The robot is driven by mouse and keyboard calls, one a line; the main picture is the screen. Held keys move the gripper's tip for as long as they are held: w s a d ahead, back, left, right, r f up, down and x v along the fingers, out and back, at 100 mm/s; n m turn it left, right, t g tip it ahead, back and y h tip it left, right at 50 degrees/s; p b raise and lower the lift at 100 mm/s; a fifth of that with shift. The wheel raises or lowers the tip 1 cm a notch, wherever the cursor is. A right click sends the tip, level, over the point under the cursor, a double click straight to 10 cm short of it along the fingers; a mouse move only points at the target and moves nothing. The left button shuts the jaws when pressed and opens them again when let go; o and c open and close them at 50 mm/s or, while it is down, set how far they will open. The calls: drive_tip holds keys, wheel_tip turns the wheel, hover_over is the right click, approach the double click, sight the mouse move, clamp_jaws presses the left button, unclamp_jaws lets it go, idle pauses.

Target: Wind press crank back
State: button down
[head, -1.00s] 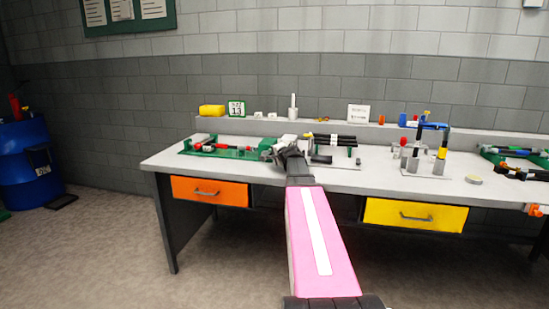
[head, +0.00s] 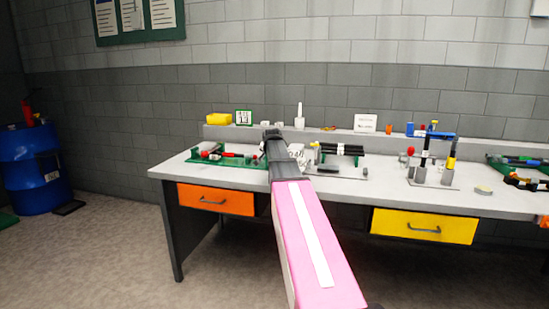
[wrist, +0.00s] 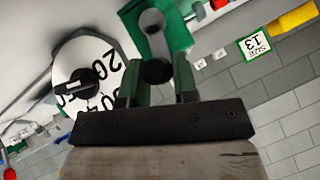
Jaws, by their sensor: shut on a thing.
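In the wrist view, a grey crank arm (wrist: 153,42) ends in a dark round knob between the two fingers of my gripper (wrist: 158,76). The gripper is shut on this crank handle. Behind the crank is a green block (wrist: 178,38), part of the press. To its left is a white dial (wrist: 88,62) with black numbers and a black pointer knob. In the head view, my gripper (head: 271,138) is at the bench, just left of the white dial (head: 297,152). My arm hides most of the press, and the crank cannot be made out there.
A green tray with red-handled tools (head: 222,157) lies to the left of my gripper. A rack of black bars (head: 342,150) stands close on the right. Farther right is a stand with blue and yellow tools (head: 435,160). A shelf with small items runs behind.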

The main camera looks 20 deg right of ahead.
drive_tip(key=w+a+n+g+h, duration=0.1)
drive_tip(key=h, duration=0.1)
drive_tip(key=w+a+f+n+g+h, duration=0.1)
drive_tip(key=a+n+g+h, duration=0.1)
drive_tip(key=h, duration=0.1)
drive_tip(key=w+a+n+g+h, duration=0.1)
drive_tip(key=a+h, duration=0.1)
drive_tip(key=shift+w+a+f+n+g, duration=0.1)
drive_tip(key=shift+w+f+n+g, duration=0.2)
drive_tip(key=shift+f, duration=0.05)
drive_tip(key=shift+w+a+f+n+g+h, duration=0.2)
drive_tip(key=shift+f+n+h, duration=0.1)
drive_tip(key=shift+h, duration=0.25)
drive_tip(key=shift+w+a+f+n+g+h, duration=0.1)
drive_tip(key=shift+a+f+n+h, duration=0.15)
drive_tip(key=shift+h, duration=0.3)
drive_tip(key=shift+a+f+n+g+h, duration=0.2)
drive_tip(key=shift+f+n+g+h, duration=0.1)
drive_tip(key=shift+f+n+h, duration=0.7)
drive_tip(key=shift+r, duration=0.15)
drive_tip(key=c, duration=0.9)
unclamp_jaws()
drive_tip(key=shift+w, duration=0.1)
